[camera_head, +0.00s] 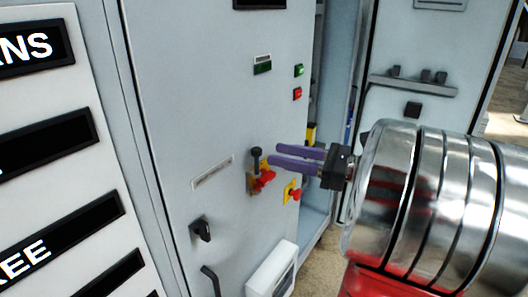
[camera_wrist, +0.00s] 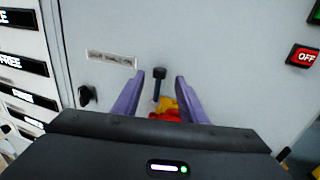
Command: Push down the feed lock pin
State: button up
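The feed lock pin appears to be the upright black-knobbed pin (camera_head: 256,153) on the grey cabinet door. Its round head stands above a yellow and red fitting (camera_head: 264,178), with a length of shaft showing. In the wrist view the pin (camera_wrist: 158,73) appears between my two purple fingers, with the fitting (camera_wrist: 166,109) below it, partly hidden by my gripper body. My gripper (camera_head: 273,153) is open, its fingers level and pointing at the door, just right of the pin in the head view. Contact with the pin does not show.
A red switch on a yellow plate (camera_head: 293,192) sits below my fingers. Green (camera_head: 298,70) and red (camera_head: 297,94) buttons are higher up. A black latch (camera_head: 201,229) and a white box (camera_head: 272,270) are lower on the door. An open cabinet gap lies to the right.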

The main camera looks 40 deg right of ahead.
aim_at(257, 158)
jog(key=shift+x, duration=2.7)
jog(key=shift+c, duration=0.3)
grip_shut()
